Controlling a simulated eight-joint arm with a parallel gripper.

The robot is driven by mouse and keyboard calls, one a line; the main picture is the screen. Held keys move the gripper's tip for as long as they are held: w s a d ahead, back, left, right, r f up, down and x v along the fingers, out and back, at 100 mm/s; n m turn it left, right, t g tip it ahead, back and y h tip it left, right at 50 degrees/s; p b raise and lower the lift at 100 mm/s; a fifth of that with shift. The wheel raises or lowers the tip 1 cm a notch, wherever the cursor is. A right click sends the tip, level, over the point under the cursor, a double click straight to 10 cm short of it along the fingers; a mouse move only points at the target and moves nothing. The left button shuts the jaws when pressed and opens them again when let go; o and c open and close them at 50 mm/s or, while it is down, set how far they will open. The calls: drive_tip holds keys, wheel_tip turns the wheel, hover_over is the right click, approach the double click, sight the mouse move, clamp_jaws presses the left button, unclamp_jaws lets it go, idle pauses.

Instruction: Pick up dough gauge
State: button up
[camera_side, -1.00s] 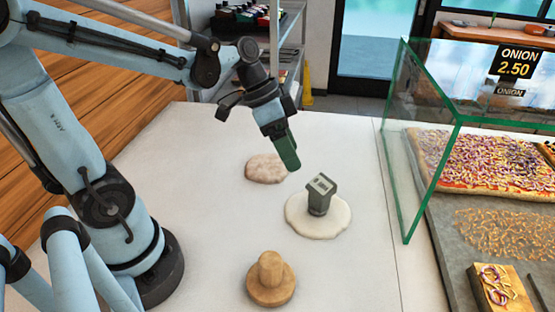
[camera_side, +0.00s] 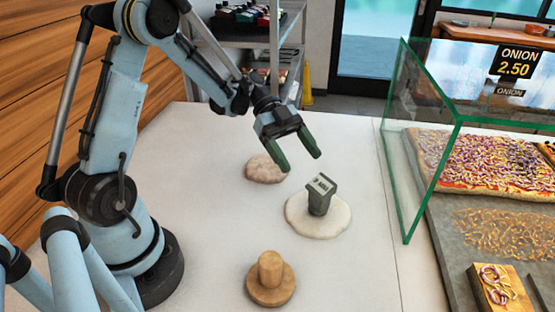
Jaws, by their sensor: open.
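The dough gauge (camera_side: 320,194) is a small dark grey block with a wider, marked top. It stands upright on a flat round of pale dough (camera_side: 318,222) near the middle of the counter. My gripper (camera_side: 303,164) has two green fingers, spread apart with nothing between them. It is above and a little to the left of the gauge in the picture, apart from it, with its fingers pointing down and to the right.
A wooden stamp-like tool (camera_side: 270,280) stands at the front of the white counter (camera_side: 205,215). A lump of dough (camera_side: 266,169) lies behind. A glass guard (camera_side: 422,150) rises at the right, beside pizza trays. Free counter lies left of the dough.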

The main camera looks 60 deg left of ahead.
sight(315, 180)
drive_tip(key=x, duration=0.9)
drive_tip(key=shift+w+f, duration=0.15)
drive_tip(key=shift+w, duration=0.05)
drive_tip(key=c, duration=1.2)
